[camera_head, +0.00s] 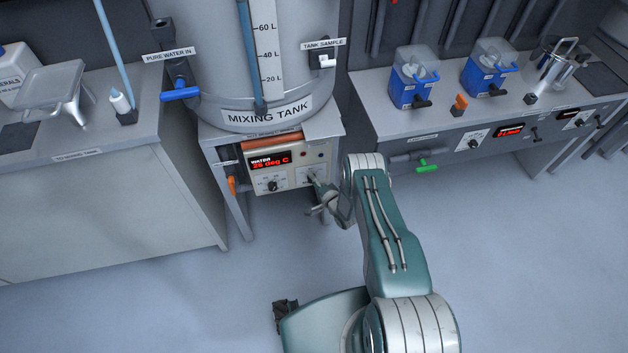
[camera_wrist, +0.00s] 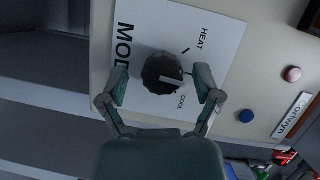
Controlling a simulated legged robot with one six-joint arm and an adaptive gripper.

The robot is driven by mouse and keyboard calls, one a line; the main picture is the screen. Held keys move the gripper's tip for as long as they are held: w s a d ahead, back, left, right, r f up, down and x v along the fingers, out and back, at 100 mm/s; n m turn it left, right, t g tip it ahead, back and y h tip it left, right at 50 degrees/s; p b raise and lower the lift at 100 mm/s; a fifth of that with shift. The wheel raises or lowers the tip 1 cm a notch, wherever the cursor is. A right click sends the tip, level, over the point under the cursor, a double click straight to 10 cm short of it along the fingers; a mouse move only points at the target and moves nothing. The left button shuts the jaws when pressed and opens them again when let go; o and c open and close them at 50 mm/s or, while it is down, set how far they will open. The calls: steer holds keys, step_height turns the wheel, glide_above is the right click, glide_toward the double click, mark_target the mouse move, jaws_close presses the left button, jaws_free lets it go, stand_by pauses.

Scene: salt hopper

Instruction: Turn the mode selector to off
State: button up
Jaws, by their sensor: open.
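The mode selector is a round black knob (camera_wrist: 163,73) on a white plate with the labels HEAT and COOL and a partly hidden MODE label. A pale bar on the knob points right in the wrist view, between HEAT and COOL. No off label is readable; my right finger covers part of the plate there. My gripper (camera_wrist: 160,84) is open, one finger on each side of the knob, with nothing held. Whether the fingers touch the knob I cannot tell. In the head view my gripper (camera_head: 316,194) is at the right part of the control panel (camera_head: 283,167), largely hiding the selector.
The panel sits under the mixing tank (camera_head: 270,88) and its display reads WATER 26 deg C. Another knob (camera_head: 272,186) is to the left. A red button (camera_wrist: 292,74) and a blue button (camera_wrist: 246,116) are beside the plate. Benches flank the tank; the floor in front is clear.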

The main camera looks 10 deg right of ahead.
steer(key=v, duration=1.2)
steer(key=shift+f, duration=0.15)
steer(key=a+f+n+t+h, duration=0.15)
steer(key=a+n+h, duration=0.4)
steer(key=n, duration=0.75)
steer(key=shift+t+h, duration=0.35)
steer(key=shift+t, duration=0.1)
steer(key=w, duration=1.1)
steer(key=shift+d, duration=0.35)
steer(key=shift+r, duration=0.1)
steer(key=c, duration=1.1)
